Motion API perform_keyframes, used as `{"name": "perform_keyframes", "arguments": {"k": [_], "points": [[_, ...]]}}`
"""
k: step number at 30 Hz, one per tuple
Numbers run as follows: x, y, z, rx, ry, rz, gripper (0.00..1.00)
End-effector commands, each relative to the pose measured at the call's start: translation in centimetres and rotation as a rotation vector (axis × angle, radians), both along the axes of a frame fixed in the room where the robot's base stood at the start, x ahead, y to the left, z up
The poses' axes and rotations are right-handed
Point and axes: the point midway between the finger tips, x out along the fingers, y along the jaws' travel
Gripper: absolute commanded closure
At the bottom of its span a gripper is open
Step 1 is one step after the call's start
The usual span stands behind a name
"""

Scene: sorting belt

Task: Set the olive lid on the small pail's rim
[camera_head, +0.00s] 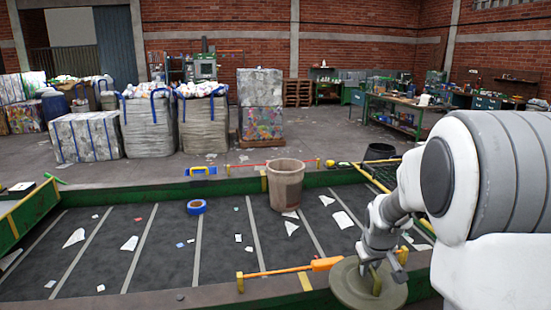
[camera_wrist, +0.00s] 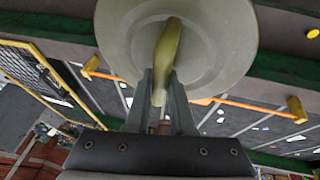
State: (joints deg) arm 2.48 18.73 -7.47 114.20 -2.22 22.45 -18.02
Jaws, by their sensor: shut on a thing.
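The olive lid (camera_head: 345,285) is a round disc with an upright handle, above the belt's near edge in the head view. My gripper (camera_head: 384,268) is shut on the lid's handle. In the wrist view the lid (camera_wrist: 215,55) fills the top middle, and the fingers of my gripper (camera_wrist: 160,92) pinch its yellow-green handle (camera_wrist: 166,50). The small pail (camera_head: 286,188) is a beige, open-topped bucket standing upright on the belt, behind and left of the lid. The lid and pail are apart. The pail does not show clearly in the wrist view.
The dark belt (camera_head: 120,262) carries scattered white scraps and a blue tape roll (camera_head: 196,207) left of the pail. An orange bar (camera_head: 290,269) runs along the near edge, left of the lid. A green-edged rail with another bar (camera_head: 270,164) lies behind the pail.

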Motion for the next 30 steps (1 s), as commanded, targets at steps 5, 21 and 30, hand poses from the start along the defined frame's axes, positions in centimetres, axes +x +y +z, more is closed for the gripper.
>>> {"name": "perform_keyframes", "arguments": {"k": [5,21,30], "points": [[-1.3,2.8,-1.5,-0.001,0.001,-0.055,1.0],[-4.8,9.6,-5.3,-0.003,0.0,-0.227,1.0],[-4.6,9.2,-6.7,0.001,-0.002,-0.231,1.0]]}}
